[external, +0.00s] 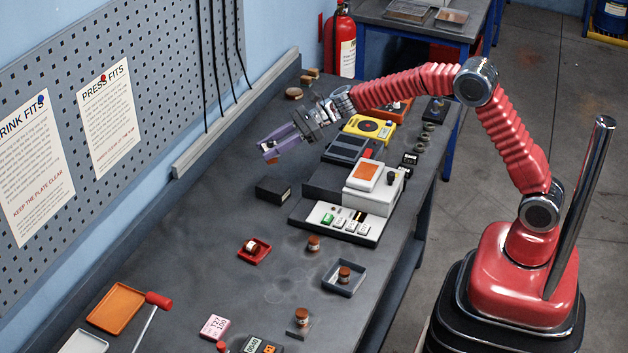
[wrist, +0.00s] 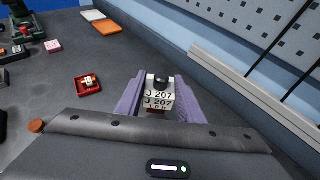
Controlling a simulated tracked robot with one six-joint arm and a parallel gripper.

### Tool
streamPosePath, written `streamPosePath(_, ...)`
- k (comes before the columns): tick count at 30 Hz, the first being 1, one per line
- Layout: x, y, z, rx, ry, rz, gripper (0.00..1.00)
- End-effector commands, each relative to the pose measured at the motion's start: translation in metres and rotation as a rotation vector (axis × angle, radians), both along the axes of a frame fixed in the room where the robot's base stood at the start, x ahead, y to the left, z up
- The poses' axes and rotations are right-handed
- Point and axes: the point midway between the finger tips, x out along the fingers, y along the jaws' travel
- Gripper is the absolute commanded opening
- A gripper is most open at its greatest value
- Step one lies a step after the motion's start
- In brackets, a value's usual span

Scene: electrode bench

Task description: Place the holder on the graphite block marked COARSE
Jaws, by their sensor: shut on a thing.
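My gripper (external: 268,150) has two purple fingers and is above the bench, toward its back wall. In the wrist view it (wrist: 158,92) is shut on a white holder (wrist: 158,99) marked "J 207", with a dark knob on top and a brownish lower end. The holder is barely visible in the external view, between the fingers. A plain dark block (external: 273,191) lies on the bench below and apart from the gripper; I cannot read any COARSE marking, so I cannot tell whether it is the graphite block.
A red tray (external: 246,255) holds a small holder. A grey tray (external: 335,287) holds a copper-topped piece; similar pieces stand nearby. A white machine (external: 378,195) stands right of the dark block. An orange tray (external: 117,308) and red-headed hammer (external: 158,299) lie nearer. The pegboard wall (external: 160,60) borders the bench.

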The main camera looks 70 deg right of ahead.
Motion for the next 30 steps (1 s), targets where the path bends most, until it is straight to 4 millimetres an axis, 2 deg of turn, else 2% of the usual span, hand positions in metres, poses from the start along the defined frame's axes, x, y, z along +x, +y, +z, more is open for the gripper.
streamPosePath(6, 0.0, 0.0, -0.035, 0.001, 0.001, -0.001, 0.0)
streamPosePath(9, 0.0, 0.0, -0.045, 0.001, 0.0, 0.0, 0.0)
streamPosePath(21, 0.0, 0.0, -0.049, 0.0, -0.001, 0.0, 0.0)
streamPosePath(30, 0.0, 0.0, -0.081, 0.001, 0.0, 0.0, 0.0)
